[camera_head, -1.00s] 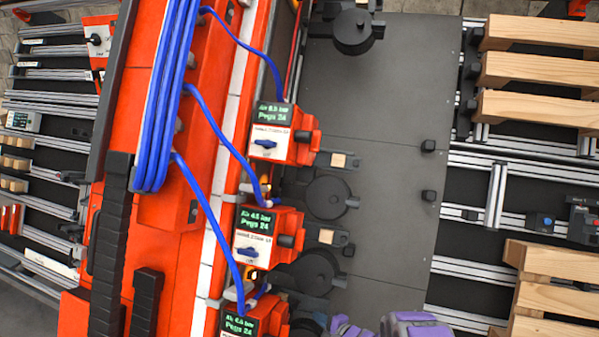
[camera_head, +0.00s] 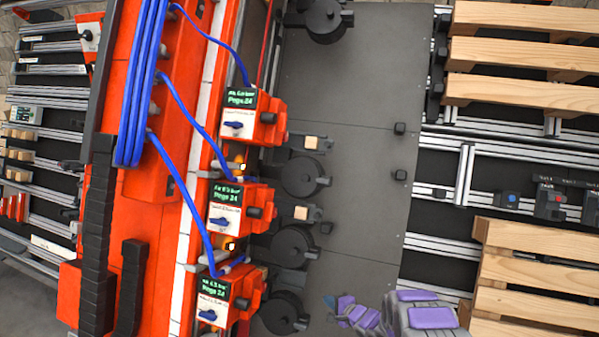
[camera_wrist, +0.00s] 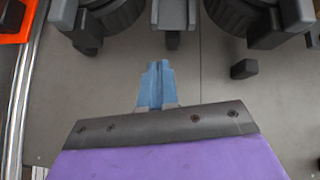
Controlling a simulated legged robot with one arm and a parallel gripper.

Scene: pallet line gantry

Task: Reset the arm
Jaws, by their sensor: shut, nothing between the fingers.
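My gripper (camera_wrist: 157,86) shows in the wrist view as two blue fingers pressed together, with nothing between them. Its dark plate and purple body fill the bottom of that view. In the head view my gripper (camera_head: 334,302) and purple-grey arm are at the bottom centre, over the grey plate (camera_head: 345,90). The gripper is just right of the lowest round black unit (camera_head: 283,313) and appears apart from it. In the wrist view, black units stand ahead of the fingertips.
Orange dispenser boxes with screens and blue knobs, such as the middle one (camera_head: 240,205), line the left. Blue hoses (camera_head: 150,80) hang above them. Wooden pallets (camera_head: 520,50) lie on the right.

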